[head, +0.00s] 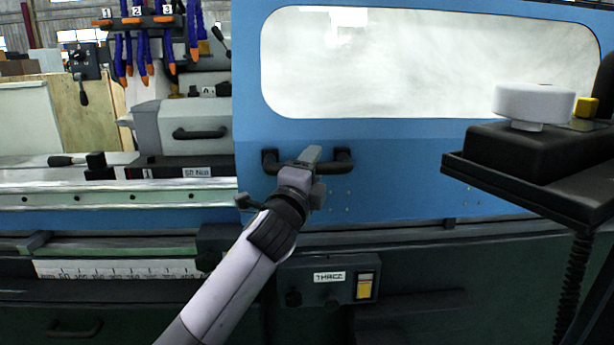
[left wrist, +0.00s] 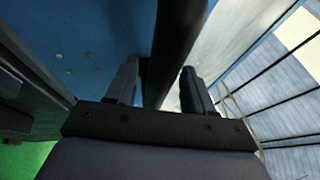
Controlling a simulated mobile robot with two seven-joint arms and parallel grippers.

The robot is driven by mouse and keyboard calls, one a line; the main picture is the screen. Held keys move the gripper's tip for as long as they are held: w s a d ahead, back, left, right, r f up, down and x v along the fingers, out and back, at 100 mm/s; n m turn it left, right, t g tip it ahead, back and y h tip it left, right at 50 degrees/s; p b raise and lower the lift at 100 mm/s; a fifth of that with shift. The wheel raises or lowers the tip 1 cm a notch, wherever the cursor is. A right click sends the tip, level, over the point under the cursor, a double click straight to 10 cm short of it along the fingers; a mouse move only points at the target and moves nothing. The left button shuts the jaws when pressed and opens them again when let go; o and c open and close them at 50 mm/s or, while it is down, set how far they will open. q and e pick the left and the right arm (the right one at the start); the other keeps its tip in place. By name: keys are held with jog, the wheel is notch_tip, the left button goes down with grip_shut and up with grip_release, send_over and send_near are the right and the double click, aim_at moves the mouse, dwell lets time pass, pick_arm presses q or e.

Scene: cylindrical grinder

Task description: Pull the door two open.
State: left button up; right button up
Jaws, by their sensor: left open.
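The blue door (head: 400,165) with a large window fills the upper right of the head view. Its black bar handle (head: 343,160) sits low near the door's left edge, and the middle of the bar is hidden by my gripper. My left gripper (head: 311,158) is at the handle. In the left wrist view, the dark handle bar (left wrist: 178,35) runs between the two fingers of my open left gripper (left wrist: 159,75). A gap shows by the right finger; contact on the left side is unclear. My right gripper is not in view.
A black control arm with a tray (head: 540,185) and white knob (head: 535,103) juts in at right. Left of the door lie the machine bed (head: 120,197), a grey headstock (head: 180,128) and blue hoses (head: 145,50). A switch box (head: 328,280) is below the door.

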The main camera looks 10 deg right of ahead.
pick_arm(q)
jog(key=shift+s+a+f, duration=0.15)
jog(key=shift+s+a, duration=0.2)
jog(key=shift+s, duration=0.2)
jog(key=shift+v, duration=2.8)
jog(key=s+a+f+n+g+y+p, duration=0.1)
jog(key=s+a+f+n, duration=0.25)
jog(key=f, duration=0.45)
jog(key=s+a+f+n+g+y+p, duration=0.25)
jog(key=a+f+n, duration=0.2)
jog(key=f, duration=0.35)
jog(key=s+a+f+n, duration=0.4)
jog(key=f, duration=0.3)
jog(key=s+a+f+n+g+y+p, duration=0.1)
jog(key=s+a+f+n, duration=0.3)
jog(key=s, duration=0.6)
jog(key=s+a+f+n+g+y+p, duration=0.2)
jog(key=s+a+f+n, duration=0.3)
jog(key=s+a+f, duration=0.3)
jog(key=s+f+g, duration=0.1)
jog(key=s, duration=0.2)
jog(key=shift+s+a, duration=0.3)
jog(key=shift+a, duration=0.1)
jog(key=shift+g, duration=0.25)
